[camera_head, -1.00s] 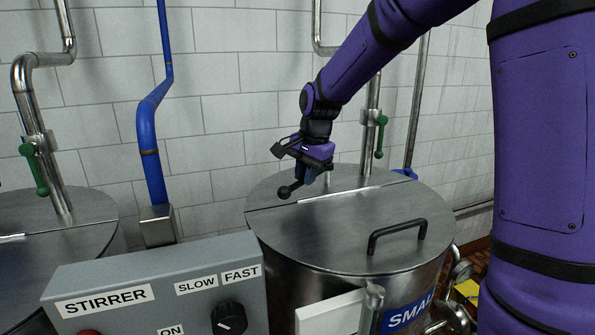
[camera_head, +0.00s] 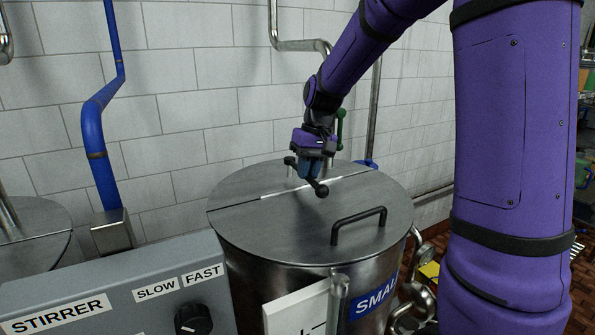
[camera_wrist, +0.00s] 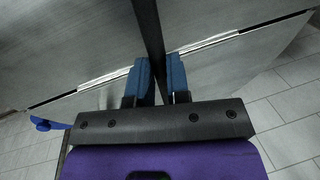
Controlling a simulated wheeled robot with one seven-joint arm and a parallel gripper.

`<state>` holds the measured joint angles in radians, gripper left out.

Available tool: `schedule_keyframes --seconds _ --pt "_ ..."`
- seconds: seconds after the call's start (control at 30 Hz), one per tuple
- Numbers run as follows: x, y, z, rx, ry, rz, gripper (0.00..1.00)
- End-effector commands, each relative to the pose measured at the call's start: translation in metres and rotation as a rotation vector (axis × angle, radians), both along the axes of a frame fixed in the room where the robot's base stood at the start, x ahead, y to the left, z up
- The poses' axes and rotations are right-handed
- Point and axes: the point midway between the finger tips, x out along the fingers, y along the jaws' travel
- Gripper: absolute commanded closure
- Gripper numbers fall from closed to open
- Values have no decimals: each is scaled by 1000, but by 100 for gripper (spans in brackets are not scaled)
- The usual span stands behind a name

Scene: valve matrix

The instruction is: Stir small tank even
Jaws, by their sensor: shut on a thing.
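The small tank (camera_head: 262,232) is a steel drum with a flat, split lid and a blue label partly reading "SMALL". A dark stirring bar with round black knobs (camera_head: 321,190) sits above the back part of the lid. One knob points to the front right; another shows to the left of my gripper. My gripper (camera_head: 309,172) reaches down over the lid, its blue fingers shut on the bar. In the wrist view, the dark bar (camera_wrist: 147,30) runs between the two blue fingers (camera_wrist: 158,78). The bar's mounting is hidden behind my gripper.
A black lid handle (camera_head: 358,224) stands on the front half. The stirrer control box (camera_head: 120,290), with a SLOW/FAST knob (camera_head: 192,319), is at front left. A blue pipe (camera_head: 100,140) rises left of the tank. Pipes with a green valve lever (camera_head: 340,128) stand close behind my gripper.

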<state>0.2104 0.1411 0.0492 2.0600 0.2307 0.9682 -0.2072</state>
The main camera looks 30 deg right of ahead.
Motion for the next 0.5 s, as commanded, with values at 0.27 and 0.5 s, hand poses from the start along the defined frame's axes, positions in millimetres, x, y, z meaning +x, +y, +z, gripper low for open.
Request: schedule_keyframes --seconds 0.27,0.5 --pt "1 -16 0 -1 0 136 100" --pt "1 -21 0 -1 0 185 100"
